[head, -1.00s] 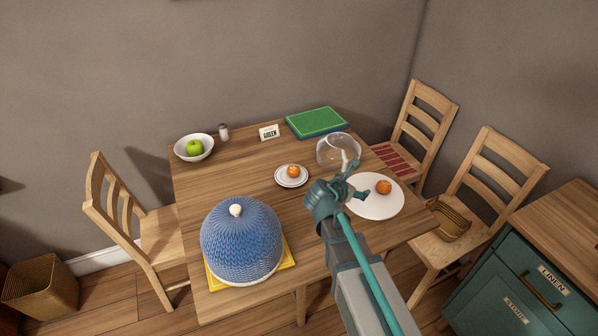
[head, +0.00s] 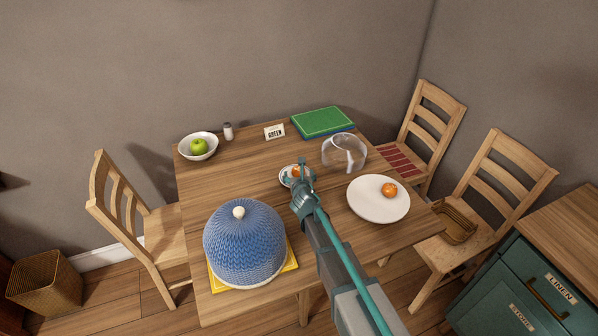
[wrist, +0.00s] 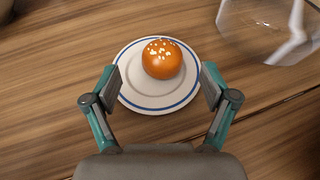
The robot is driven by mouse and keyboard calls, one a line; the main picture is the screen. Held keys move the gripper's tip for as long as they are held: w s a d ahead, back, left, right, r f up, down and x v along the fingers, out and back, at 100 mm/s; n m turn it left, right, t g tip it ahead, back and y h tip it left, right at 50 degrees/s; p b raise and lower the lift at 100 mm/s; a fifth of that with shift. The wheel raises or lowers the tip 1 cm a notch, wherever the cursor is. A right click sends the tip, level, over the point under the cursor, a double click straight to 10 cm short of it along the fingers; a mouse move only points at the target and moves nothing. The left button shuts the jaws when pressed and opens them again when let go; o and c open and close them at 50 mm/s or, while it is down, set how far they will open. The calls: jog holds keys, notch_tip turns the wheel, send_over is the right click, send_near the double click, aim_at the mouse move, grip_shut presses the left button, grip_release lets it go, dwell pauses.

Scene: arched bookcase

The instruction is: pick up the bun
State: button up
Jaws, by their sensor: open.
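The bun (wrist: 163,59) is round, orange-brown and dotted with pale specks. It sits on a small white plate (wrist: 145,99) with a blue ring, toward the plate's far side. In the head view the bun (head: 296,171) is partly hidden behind my gripper (head: 304,182), and the small plate (head: 284,178) shows at its left. In the wrist view my gripper (wrist: 158,82) is open and empty, one finger at each side of the plate. The bun lies ahead of the fingertips, between their lines. I see no contact.
A clear glass vessel (head: 344,152) stands right of the small plate. A large white plate (head: 372,206) holds another orange round item (head: 389,190). A blue knitted dome (head: 243,245) stands front left. A bowl (head: 198,146) holds a green apple. The table's middle left is clear.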

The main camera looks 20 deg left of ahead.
aim_at(299, 172)
jog(key=shift+p+x, duration=0.3)
jog(key=shift+x, duration=2.65)
jog(key=shift+s+d+f, duration=0.1)
jog(key=shift+d, duration=0.05)
jog(key=shift+c, duration=0.4)
jog(key=c, duration=1.2)
